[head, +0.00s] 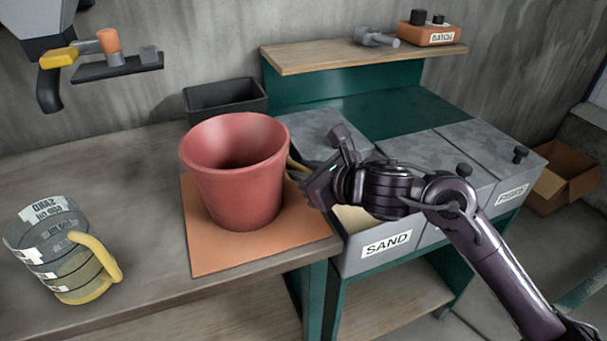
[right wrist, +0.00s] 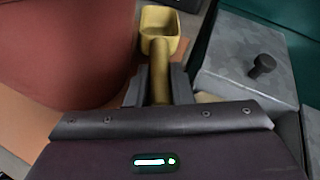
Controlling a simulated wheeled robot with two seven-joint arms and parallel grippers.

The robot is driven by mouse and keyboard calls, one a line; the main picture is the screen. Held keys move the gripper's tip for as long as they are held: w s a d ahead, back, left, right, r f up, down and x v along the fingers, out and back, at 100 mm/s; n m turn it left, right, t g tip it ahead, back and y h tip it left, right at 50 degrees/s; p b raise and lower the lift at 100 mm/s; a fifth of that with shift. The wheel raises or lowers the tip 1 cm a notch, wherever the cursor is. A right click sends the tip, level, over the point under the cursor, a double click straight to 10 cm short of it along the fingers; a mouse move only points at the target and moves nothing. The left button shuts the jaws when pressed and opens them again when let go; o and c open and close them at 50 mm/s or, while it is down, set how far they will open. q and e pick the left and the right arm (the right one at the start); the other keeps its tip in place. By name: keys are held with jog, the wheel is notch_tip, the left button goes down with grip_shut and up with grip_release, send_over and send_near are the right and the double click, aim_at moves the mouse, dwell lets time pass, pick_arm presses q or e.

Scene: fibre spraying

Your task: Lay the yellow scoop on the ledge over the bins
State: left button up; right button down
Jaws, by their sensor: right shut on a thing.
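The yellow scoop (right wrist: 162,30) shows in the right wrist view, its square bowl pointing away from me and its handle between my fingers. My right gripper (right wrist: 160,84) is shut on that handle. In the head view the right gripper (head: 302,176) is beside the red pot, over the near left part of the bins; only a sliver of the scoop (head: 294,163) shows, the rest hidden. The wooden ledge (head: 325,58) runs behind and above the grey bins (head: 470,150). My left gripper is not in view.
The red pot (head: 235,175) stands on an orange board (head: 215,250), close left of my gripper. On the ledge's right part are a grey fitting (head: 376,38) and an orange BATCH box (head: 430,35); its left part is clear. A measuring jug (head: 60,250) stands front left.

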jog(key=shift+s+a+f, duration=0.1)
jog(key=shift+a+f, duration=0.2)
jog(key=shift+f, duration=0.15)
jog(key=shift+d+f, duration=0.15)
jog(key=shift+f, duration=0.1)
jog(key=shift+b, duration=0.3)
jog(key=c, duration=1.3)
grip_release()
